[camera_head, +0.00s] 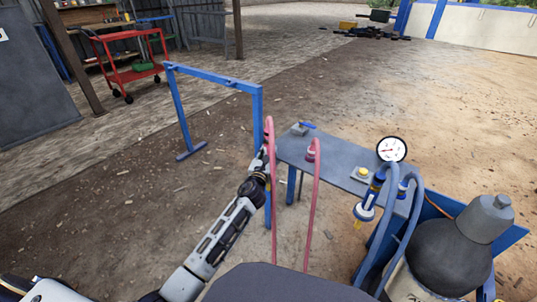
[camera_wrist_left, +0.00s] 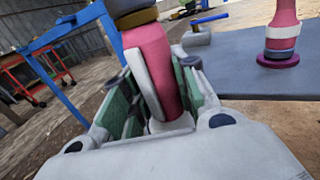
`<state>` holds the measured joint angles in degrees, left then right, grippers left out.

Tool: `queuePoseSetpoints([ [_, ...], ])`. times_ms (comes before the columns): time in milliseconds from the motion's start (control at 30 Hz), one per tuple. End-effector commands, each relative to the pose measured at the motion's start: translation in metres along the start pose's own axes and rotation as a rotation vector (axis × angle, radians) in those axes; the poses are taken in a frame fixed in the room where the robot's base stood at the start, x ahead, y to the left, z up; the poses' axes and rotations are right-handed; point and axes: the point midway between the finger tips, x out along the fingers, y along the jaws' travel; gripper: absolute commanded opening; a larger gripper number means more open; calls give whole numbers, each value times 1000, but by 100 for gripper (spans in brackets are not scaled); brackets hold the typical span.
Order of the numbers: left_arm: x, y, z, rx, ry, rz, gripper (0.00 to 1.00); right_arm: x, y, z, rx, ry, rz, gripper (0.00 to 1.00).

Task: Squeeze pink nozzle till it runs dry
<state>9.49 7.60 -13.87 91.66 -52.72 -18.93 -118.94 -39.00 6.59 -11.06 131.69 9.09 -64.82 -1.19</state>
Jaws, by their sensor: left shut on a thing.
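My left gripper (camera_head: 264,158) reaches from the lower left to the near left corner of the grey table (camera_head: 330,170). It is shut on the pink nozzle (camera_wrist_left: 150,60), with its white lever (camera_wrist_left: 142,82) between the green-padded fingers (camera_wrist_left: 155,105). A pink hose (camera_head: 270,135) bends over at the gripper in the head view. The nozzle's tip is hidden, and I cannot see any liquid coming out. A second pink fitting (camera_wrist_left: 283,30) with a purple ring stands on the table, and its pink hose (camera_head: 314,200) hangs down in front. My right gripper is not in view.
A blue frame (camera_head: 215,77) stands behind the gripper. The table carries a round gauge (camera_head: 391,149) and a yellow button box (camera_head: 362,173). Blue hoses (camera_head: 415,215) and a dark tank (camera_head: 445,255) crowd the right. A red cart (camera_head: 128,62) stands far left.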

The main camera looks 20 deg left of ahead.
Motion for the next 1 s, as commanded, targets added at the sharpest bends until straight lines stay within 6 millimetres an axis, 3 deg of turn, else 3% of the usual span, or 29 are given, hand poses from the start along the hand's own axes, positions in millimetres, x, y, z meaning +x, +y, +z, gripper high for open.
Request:
queuePoseSetpoints([
  [267,0,0,-1,0,1,0,0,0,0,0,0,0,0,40],
  [300,0,0,-1,0,1,0,31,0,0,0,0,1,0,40],
  [500,0,0,-1,0,1,0,53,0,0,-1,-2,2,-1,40],
  [1000,-5,0,-1,0,1,0,53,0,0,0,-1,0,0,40],
])
